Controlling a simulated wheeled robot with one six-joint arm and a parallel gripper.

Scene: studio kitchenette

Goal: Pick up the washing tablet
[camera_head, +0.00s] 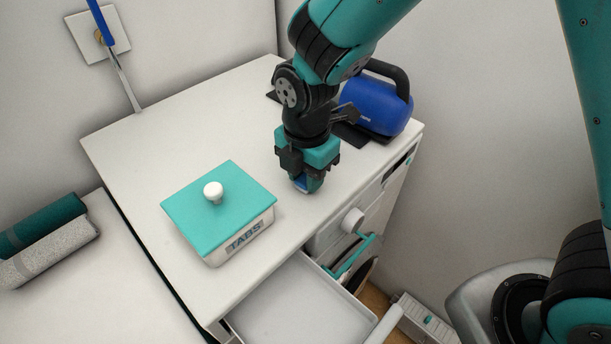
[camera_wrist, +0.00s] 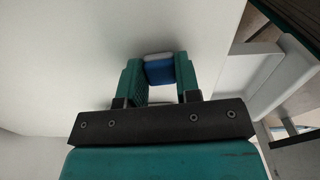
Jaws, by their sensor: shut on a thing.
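The washing tablet (camera_wrist: 158,72) is a small block, blue with a white layer. In the wrist view it sits between the two teal fingers of my gripper (camera_wrist: 160,75), which is shut on it. In the head view my gripper (camera_head: 307,186) points down over the white top of the washing machine, right of the TABS box. Only a small blue part of the tablet (camera_head: 303,184) shows there, partly hidden by the fingers. I cannot tell whether the tablet touches the top.
A white TABS box (camera_head: 243,238) with a teal lid (camera_head: 215,205) and white knob stands left of my gripper. A blue kettle-like thing (camera_head: 376,106) with a black handle stands behind right. An open drawer (camera_head: 290,305) juts out at the front. Rolled towels (camera_head: 45,238) lie far left.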

